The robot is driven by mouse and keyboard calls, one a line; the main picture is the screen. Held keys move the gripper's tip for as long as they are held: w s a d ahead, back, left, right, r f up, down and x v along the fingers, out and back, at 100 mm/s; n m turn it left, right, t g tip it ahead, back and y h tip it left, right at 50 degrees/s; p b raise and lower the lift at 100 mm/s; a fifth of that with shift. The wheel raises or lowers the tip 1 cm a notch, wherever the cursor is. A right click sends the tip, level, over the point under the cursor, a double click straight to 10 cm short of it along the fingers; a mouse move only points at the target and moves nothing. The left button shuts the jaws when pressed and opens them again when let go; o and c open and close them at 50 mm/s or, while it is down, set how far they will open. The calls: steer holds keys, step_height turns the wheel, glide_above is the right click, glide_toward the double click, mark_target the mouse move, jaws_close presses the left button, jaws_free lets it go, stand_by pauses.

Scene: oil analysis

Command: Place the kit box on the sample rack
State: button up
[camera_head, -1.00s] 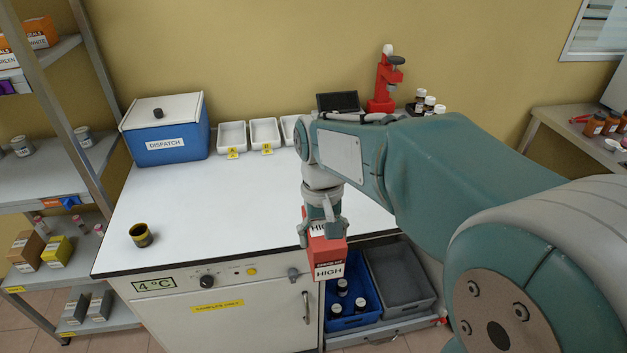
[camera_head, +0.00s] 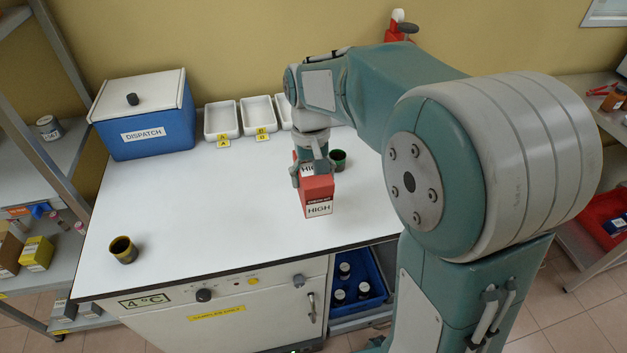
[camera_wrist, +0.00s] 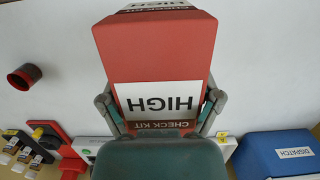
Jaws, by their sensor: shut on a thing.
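The red kit box (camera_head: 318,196), marked HIGH, is upright in my gripper (camera_head: 314,176), over the white worktop at the centre of the head view. My gripper is shut around its upper part. Whether its base touches the worktop I cannot tell. In the wrist view the box (camera_wrist: 157,65) fills the middle, with a finger on each side and a CHECK KIT label near the gripper. No rack is labelled as the sample rack; a grey metal shelf unit (camera_head: 58,184) stands at the left, partly cut off.
A blue DISPATCH box (camera_head: 153,130) and white trays (camera_head: 221,119) stand at the worktop's back. A dark cup (camera_head: 338,160) is close to my gripper, and another cup (camera_head: 123,250) is at front left. The worktop (camera_head: 215,215) between is clear. A blue crate (camera_head: 357,285) of bottles is below.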

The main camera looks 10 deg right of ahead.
steer(key=w, duration=0.1)
steer(key=w+f, duration=0.1)
steer(key=w+d, duration=0.1)
steer(key=shift+w+f, duration=0.3)
steer(key=shift+f, duration=0.05)
steer(key=w+f, duration=0.2)
steer(key=w+d+f, duration=0.1)
steer(key=w+f, duration=0.1)
steer(key=f, duration=0.1)
steer(key=shift+w+f, duration=0.35)
steer(key=shift+f, duration=1.6)
steer(key=o, duration=1.1)
steer(key=shift+f, duration=0.1)
